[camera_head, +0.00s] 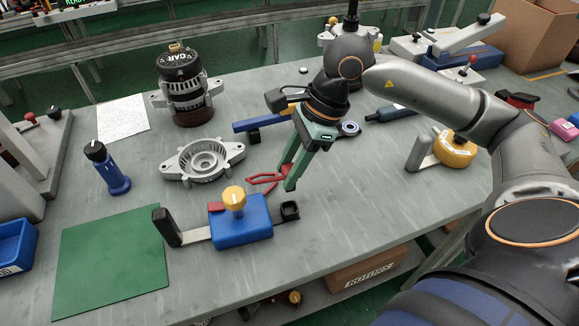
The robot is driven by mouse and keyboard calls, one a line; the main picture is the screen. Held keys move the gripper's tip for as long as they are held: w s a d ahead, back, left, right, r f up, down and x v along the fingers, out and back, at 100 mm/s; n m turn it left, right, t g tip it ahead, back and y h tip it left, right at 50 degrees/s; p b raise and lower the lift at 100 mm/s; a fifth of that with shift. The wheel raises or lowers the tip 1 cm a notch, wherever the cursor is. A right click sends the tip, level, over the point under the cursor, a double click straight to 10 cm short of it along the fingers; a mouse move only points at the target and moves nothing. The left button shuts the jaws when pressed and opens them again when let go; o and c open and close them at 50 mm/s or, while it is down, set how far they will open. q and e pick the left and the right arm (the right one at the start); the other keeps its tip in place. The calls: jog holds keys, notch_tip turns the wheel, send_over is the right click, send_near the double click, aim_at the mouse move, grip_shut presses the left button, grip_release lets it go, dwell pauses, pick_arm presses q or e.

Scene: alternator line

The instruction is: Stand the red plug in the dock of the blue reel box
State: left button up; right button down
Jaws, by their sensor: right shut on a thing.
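The blue reel box (240,222) stands near the front middle of the bench, with a yellow knob (234,197) on top. A small square black dock (290,210) sits at its right end. My right gripper (290,186) points down just above and behind the dock, its green fingers shut on the red plug (287,165), which is mostly hidden by the fingers. A thin red looped shape (262,181) shows left of the fingertips; I cannot tell whether it joins the plug. The plug looks apart from the dock. My left gripper is not in view.
A grey bracket (203,160) lies behind the box, with an alternator (186,88) farther back. A blue-black cylinder (108,168) stands left. A green mat (112,262) lies front left. A yellow round part (454,150) is right. Bare bench lies right of the dock.

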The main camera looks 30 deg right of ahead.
notch_tip(320, 180, down, 4)
jog(key=b, duration=0.3)
jog(key=shift+r, duration=0.1)
jog(key=shift+f+b, duration=0.8)
jog(key=shift+b, duration=0.1)
jog(key=shift+b, duration=0.6)
dwell(0.8)
jog(key=shift+f, duration=0.1)
jog(key=shift+f+b, duration=0.5)
jog(key=shift+b, duration=0.15)
jog(key=shift+f+b, duration=0.9)
jog(key=shift+b, duration=0.05)
